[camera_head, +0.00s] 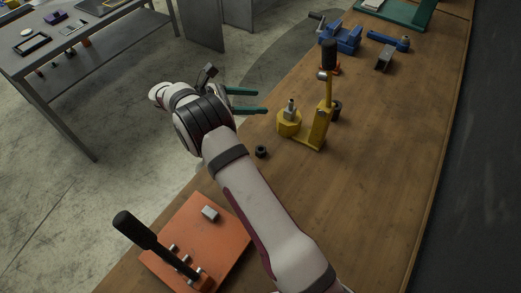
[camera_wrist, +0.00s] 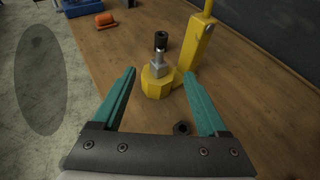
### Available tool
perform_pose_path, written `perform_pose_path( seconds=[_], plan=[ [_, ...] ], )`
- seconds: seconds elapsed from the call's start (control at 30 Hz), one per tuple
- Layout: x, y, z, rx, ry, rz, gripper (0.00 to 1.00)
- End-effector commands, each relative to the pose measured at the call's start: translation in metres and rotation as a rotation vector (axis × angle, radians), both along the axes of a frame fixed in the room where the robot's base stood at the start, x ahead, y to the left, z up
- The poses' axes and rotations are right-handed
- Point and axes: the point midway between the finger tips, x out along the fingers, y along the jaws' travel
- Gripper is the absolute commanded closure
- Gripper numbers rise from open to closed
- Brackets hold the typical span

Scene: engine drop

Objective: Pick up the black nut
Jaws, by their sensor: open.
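The black nut (camera_head: 261,151) lies on the wooden workbench, in front of the yellow fixture in the head view. A small dark round piece, which looks like this nut, shows in the wrist view (camera_wrist: 182,128), low in the picture near the right finger and just above the palm edge. My gripper (camera_head: 262,100) has two green fingers spread apart and empty. It is above the bench's left edge, away from the nut. In the wrist view my gripper (camera_wrist: 160,73) points toward the yellow fixture, with nothing held between the fingers.
A yellow fixture (camera_head: 318,128) with a black-handled lever and a metal post stands beyond the nut. An orange plate (camera_head: 218,235) with a black lever lies at the near end. A blue vise (camera_head: 341,40) stands farther back. Bare bench (camera_head: 375,165) is at right.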

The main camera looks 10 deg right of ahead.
Motion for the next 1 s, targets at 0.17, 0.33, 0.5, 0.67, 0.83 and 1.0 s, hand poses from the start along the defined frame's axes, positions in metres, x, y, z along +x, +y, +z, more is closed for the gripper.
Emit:
perform_pose_path(
  seconds=[0.17,0.33,0.5,0.67,0.83,1.0],
  plan=[
    [-0.011,0.011,-0.016,-0.058,-0.013,0.094,0.24],
    [-0.061,0.042,-0.072,-0.095,-0.039,0.436,0.24],
    [-0.112,0.05,-0.109,-0.015,-0.002,0.616,0.24],
    [-0.109,0.038,-0.12,0.002,0.003,0.629,0.24],
    [-0.087,0.015,-0.133,0.001,0.003,0.623,0.24],
    [-0.071,0.0,-0.141,0.002,0.002,0.625,0.24]
  ],
)
